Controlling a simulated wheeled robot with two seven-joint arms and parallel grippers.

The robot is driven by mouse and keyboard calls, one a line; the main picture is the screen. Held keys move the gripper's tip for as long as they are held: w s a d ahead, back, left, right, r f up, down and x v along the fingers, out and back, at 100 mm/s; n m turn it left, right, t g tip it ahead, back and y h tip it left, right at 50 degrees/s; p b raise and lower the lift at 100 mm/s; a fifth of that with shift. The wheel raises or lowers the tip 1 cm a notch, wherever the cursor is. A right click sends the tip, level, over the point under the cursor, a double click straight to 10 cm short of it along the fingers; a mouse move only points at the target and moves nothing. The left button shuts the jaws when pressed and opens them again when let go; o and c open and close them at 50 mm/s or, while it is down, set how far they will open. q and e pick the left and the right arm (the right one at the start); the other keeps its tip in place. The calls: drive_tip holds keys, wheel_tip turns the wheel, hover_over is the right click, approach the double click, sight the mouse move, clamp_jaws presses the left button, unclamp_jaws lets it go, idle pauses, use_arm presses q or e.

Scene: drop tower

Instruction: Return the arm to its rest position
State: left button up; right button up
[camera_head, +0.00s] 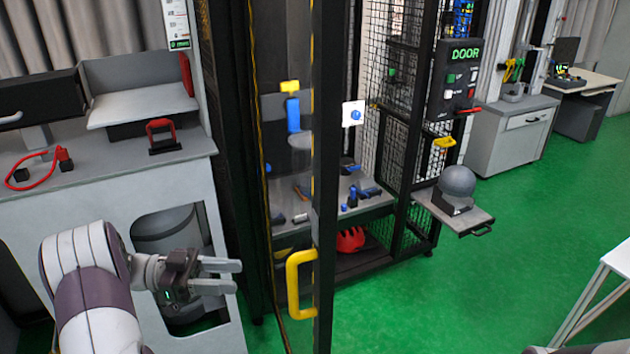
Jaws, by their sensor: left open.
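My left arm comes in from the lower left. My left gripper (236,276) is open and empty, its fingers pointing right, in front of the grey cabinet (60,235). It is left of the yellow handle (300,285) on the tower's black-framed door (325,180), with a gap between fingertips and handle. The door's frame edge stands upright in the middle of the picture. My right gripper is not in view; only a small grey part shows at the bottom right edge.
A side shelf (478,222) holds a grey dome (457,185). A DOOR control box (455,80) hangs above it. Tools lie on the tower's inner shelf (375,202), with a red object (350,239) below. A white table (618,258) stands right. Green floor (450,300) is clear in the middle.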

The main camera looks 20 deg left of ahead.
use_arm(q)
drive_tip(key=w+a+f+n+t+y, duration=0.6)
drive_tip(key=w+a+f+n+y, duration=0.45)
drive_tip(key=y, duration=0.75)
drive_tip(key=s+d+f+n+g+y, duration=0.1)
drive_tip(key=s+d+f+n+g, duration=0.2)
drive_tip(key=s, duration=0.4)
drive_tip(key=s+d+n+g, duration=0.2)
drive_tip(key=s+d+g, duration=0.3)
drive_tip(key=s, duration=0.2)
drive_tip(key=s+d+r, duration=0.1)
drive_tip(key=s+d, duration=0.2)
drive_tip(key=d, duration=0.4)
drive_tip(key=s+d+r+g+h, duration=0.1)
drive_tip(key=s+d+r, duration=0.1)
drive_tip(key=s+d, duration=0.2)
drive_tip(key=d, duration=0.3)
drive_tip(key=shift+d+m+h, duration=0.3)
drive_tip(key=shift+m, duration=0.05)
